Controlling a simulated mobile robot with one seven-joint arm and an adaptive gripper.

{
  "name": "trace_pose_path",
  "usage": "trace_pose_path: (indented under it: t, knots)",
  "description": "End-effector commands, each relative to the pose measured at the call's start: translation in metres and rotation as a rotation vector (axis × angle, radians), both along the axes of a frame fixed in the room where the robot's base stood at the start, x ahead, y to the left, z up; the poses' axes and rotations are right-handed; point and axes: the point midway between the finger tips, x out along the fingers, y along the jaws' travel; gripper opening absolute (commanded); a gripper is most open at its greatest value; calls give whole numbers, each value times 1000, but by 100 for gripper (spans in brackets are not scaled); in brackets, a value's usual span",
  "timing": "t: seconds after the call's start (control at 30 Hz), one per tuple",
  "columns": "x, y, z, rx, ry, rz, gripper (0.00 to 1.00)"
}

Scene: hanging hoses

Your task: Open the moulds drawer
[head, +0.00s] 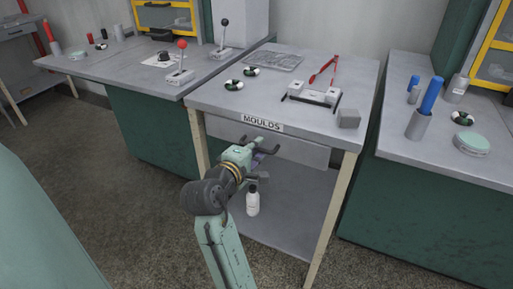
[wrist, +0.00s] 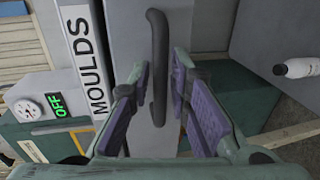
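The moulds drawer (head: 305,150) has a plain grey front under the tabletop of the middle table and looks shut. A white MOULDS label (head: 262,122) is on the table edge above it. The drawer's dark bar handle (wrist: 157,45) runs upright in the wrist view. My gripper (head: 262,158) is in front of the drawer at the handle. In the wrist view, my gripper (wrist: 160,85) is open, with one purple-padded finger on each side of the handle. Gaps show between the pads and the bar. In the head view, my gripper hides part of the handle.
A white bottle (head: 252,202) stands on the table's lower shelf (head: 290,215), below my gripper. The table's front legs (head: 322,220) flank the drawer. Open floor lies in front.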

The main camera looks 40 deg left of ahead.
Motion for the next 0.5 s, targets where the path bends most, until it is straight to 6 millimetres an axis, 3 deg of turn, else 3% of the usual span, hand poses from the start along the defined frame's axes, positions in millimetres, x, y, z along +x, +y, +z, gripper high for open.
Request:
trace_pose_path:
  t: [0.3,0.5]
  knots:
    - [0,0,0,0,0,0,1]
    - [-1,0,0,0,0,0,0]
